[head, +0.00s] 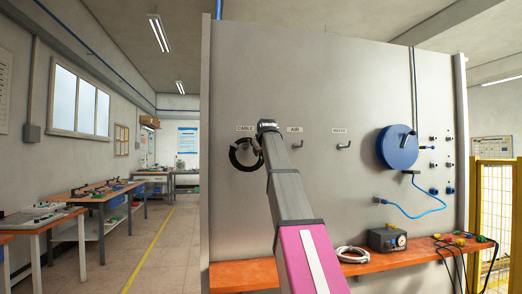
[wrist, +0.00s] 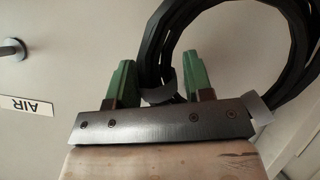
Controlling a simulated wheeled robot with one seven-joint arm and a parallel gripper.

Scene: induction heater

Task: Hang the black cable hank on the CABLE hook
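The black cable hank (head: 239,162) hangs as a ring against the grey panel, just below the CABLE label (head: 245,128). The wrist view, which is upside down, shows its thick coils (wrist: 165,40) and grey ties.
The AIR hook (head: 297,144) and the WATER hook (head: 344,146) to the right are empty. A blue reel (head: 397,147) is on the panel. An orange shelf (head: 240,274) below holds a white coil (head: 352,254) and a grey box (head: 388,239).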

